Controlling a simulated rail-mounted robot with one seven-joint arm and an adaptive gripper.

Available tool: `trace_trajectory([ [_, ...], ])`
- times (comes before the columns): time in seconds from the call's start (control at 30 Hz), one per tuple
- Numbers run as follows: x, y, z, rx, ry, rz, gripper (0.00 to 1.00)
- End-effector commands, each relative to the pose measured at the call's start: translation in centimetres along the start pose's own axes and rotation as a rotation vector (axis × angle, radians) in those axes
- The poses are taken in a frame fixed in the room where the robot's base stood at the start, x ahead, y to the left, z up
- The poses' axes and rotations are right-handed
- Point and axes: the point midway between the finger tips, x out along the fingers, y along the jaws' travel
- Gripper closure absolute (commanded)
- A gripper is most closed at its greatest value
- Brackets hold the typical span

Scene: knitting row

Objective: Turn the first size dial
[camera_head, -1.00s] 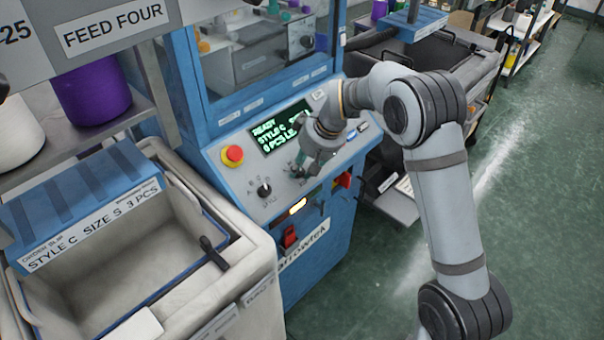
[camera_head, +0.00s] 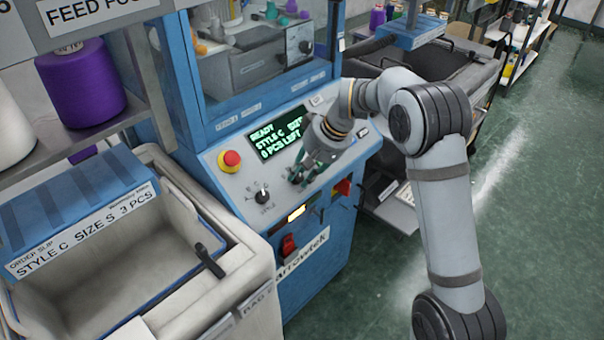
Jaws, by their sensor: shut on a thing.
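The blue knitting machine's sloped grey control panel (camera_head: 232,184) is in the middle of the view. My gripper (camera_head: 299,177) is at the panel below the screen, its fingers pointing down onto it. It is shut on the size dial, which the fingers hide, so its pointer cannot be read. A black dial (camera_head: 263,196) marked for style sits uncovered to the left of my gripper. The green-lettered screen (camera_head: 276,138) reads READY, STYLE C, a SIZE entry partly covered by my wrist, and 0 PCS LEFT.
A red emergency button (camera_head: 230,159) on yellow is left of the screen. A red switch (camera_head: 288,245) and a lit slot (camera_head: 296,213) are on the front below. A bin with an order slip (camera_head: 92,229) reading STYLE C, SIZE S, 3 PCS stands left. Green floor on the right is open.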

Motion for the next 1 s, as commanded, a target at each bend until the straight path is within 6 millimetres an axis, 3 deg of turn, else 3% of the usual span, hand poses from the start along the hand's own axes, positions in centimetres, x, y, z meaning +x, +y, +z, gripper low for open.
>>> trace_trajectory([
  [0.1, 0.2, -0.2, 0.3, 0.002, -0.008, -0.004, 1.0],
  [0.13, 0.2, -0.2, 0.3, 0.002, -0.008, -0.004, 0.76],
  [0.23, 0.2, -0.2, 0.2, 0.001, -0.007, -0.003, 0.7],
  [0.63, -0.9, -0.1, 0.0, -0.002, 0.001, -0.001, 0.7],
  [1.0, -8.3, -0.2, 0.0, -0.001, 0.001, -0.002, 0.7],
])
